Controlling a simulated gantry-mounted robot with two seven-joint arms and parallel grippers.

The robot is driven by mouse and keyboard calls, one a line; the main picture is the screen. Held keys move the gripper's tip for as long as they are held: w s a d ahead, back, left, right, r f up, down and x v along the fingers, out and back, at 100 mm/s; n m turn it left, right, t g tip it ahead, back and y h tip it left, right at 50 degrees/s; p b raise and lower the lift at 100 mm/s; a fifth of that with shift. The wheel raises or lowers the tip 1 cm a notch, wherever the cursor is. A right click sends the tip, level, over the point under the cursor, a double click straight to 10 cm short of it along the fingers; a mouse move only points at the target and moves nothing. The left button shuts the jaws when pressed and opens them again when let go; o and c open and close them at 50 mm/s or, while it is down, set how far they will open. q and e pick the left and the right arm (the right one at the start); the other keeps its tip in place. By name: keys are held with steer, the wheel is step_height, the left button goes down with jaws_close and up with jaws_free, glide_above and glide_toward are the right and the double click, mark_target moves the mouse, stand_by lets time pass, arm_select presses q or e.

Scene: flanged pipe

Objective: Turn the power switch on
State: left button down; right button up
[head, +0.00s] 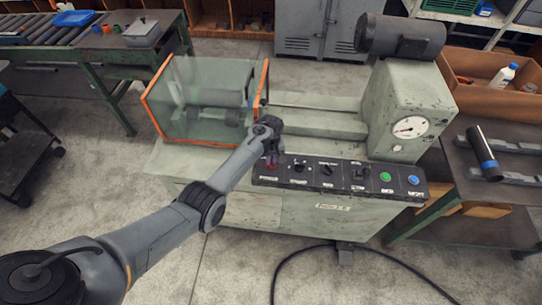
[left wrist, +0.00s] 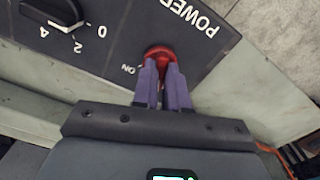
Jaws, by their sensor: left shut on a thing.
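The power switch is a red knob (left wrist: 158,52) on the dark control panel (head: 340,178), under the printed word POWER, with ON printed beside it in the left wrist view. In the head view the red switch (head: 271,166) sits at the panel's left end, partly hidden by my gripper. My left gripper (left wrist: 162,78) has its two purple fingers closed on the red knob. It also shows in the head view (head: 270,153), above the switch. How far the knob is turned I cannot tell. My right gripper is not in view.
Other knobs, a green button (head: 386,177) and a blue button (head: 414,180) lie along the panel to the right. A clear guard with an orange frame (head: 153,113) stands behind left. A gauge (head: 410,127) is on the headstock. A black cable (head: 277,275) lies on the floor.

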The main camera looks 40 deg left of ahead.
arm_select(q)
steer(key=m+p, duration=0.1)
steer(key=m, duration=0.1)
steer(key=shift+r+m, duration=0.1)
steer(key=shift+m, duration=0.3)
steer(key=m, duration=0.3)
steer(key=shift+m+p, duration=0.3)
steer(key=shift+p, duration=0.1)
steer(key=m, duration=0.4)
steer(key=shift+m, duration=1.2)
steer(key=c, duration=1.2)
jaws_free()
steer(key=shift+o, duration=0.2)
